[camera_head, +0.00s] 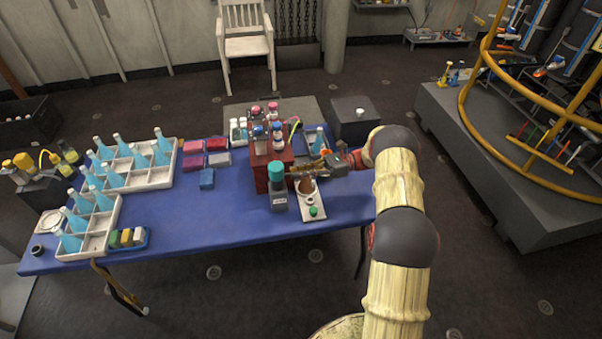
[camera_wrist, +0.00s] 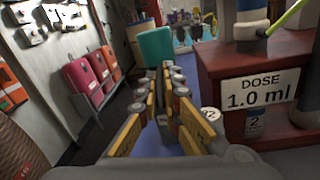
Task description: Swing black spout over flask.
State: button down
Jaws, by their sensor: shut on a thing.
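A dark grey dispenser (camera_head: 279,201) with a teal cap (camera_head: 277,168) stands near the table's front edge. The teal cap also shows in the wrist view (camera_wrist: 156,47), just beyond my fingertips. A brown conical flask (camera_head: 307,187) stands to the dispenser's right on a small white base (camera_head: 313,212) with a green knob. My gripper (camera_head: 298,172) reaches in from the right, above the flask and beside the cap. In the wrist view, its yellow fingers (camera_wrist: 167,80) are closed in on the black spout, which they largely hide.
A red rack (camera_head: 263,173) with vials stands close behind the dispenser; its label reads "DOSE 1.0 ml". Trays of blue bottles (camera_head: 150,178) fill the table's left side. A dark box (camera_head: 355,118) stands behind my arm. The blue table's front middle (camera_head: 210,218) is clear.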

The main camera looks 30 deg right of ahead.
jog(key=shift+w+r, duration=0.1)
jog(key=shift+w, duration=0.05)
dwell(0.3)
jog(key=c, duration=2)
grip_release()
jog(key=d, duration=0.4)
jog(key=s+d, duration=0.1)
jog(key=d, duration=0.3)
jog(key=s+d, duration=0.1)
jog(key=d, duration=0.3)
